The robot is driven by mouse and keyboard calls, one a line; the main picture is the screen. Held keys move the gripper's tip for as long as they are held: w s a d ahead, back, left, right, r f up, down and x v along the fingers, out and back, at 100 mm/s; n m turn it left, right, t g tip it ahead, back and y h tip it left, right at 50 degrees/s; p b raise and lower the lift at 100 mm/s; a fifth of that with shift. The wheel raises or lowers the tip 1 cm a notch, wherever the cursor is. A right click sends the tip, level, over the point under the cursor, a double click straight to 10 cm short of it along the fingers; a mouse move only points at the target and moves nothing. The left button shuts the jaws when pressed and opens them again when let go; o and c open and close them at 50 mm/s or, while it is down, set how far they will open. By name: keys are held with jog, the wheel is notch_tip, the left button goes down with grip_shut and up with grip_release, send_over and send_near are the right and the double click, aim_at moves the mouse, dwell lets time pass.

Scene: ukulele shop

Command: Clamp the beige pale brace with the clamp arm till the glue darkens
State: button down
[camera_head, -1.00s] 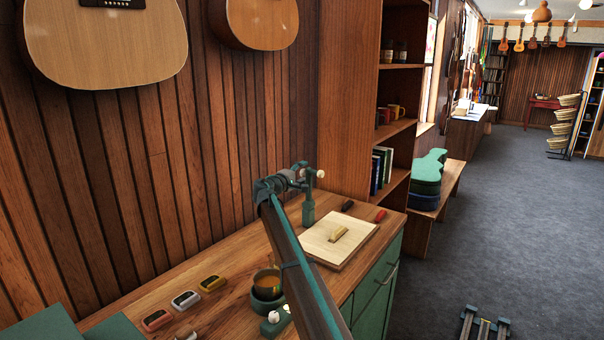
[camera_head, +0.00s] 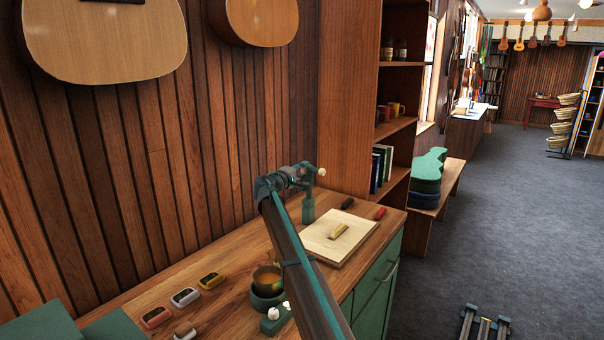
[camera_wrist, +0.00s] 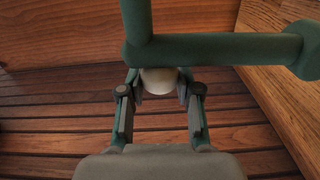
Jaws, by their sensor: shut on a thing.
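The beige brace (camera_head: 338,231) lies on a pale board (camera_head: 352,243) on the workbench. The green clamp stands on a post (camera_head: 308,208) at the board's left back edge, its arm raised above the bench. In the wrist view a white knob (camera_wrist: 160,80) sits between my gripper's (camera_wrist: 160,92) two fingers, which are shut on it, below the green clamp arm (camera_wrist: 215,49). In the head view my gripper (camera_head: 300,175) is at the top of the clamp, left of and above the brace. A white tip (camera_head: 321,172) shows at the clamp's right. The glue cannot be made out.
A dark-handled tool (camera_head: 347,203) and a red one (camera_head: 380,213) lie behind the board. A cup of amber liquid (camera_head: 267,278) and several small cases (camera_head: 185,297) are at the bench's front left. A shelf unit (camera_head: 350,100) rises behind the bench; a plank wall is at left.

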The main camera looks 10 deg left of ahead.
jog(key=shift+s+d+f+m+b, duration=0.3)
jog(key=shift+d+m+b, duration=0.3)
jog(key=shift+b, duration=0.55)
jog(key=s+d+f+m+b, duration=0.3)
jog(key=d+m+b, duration=0.3)
jog(key=b, duration=0.7)
jog(key=s+d+f+m+b, duration=0.3)
jog(key=d+f+m+b, duration=0.2)
jog(key=b, duration=0.8)
jog(key=shift+s+d+f+m, duration=0.25)
jog(key=shift+d+m, duration=0.3)
jog(key=shift+m, duration=1.15)
jog(key=shift+s, duration=0.1)
jog(key=c, duration=0.8)
grip_release()
jog(key=shift+d, duration=0.15)
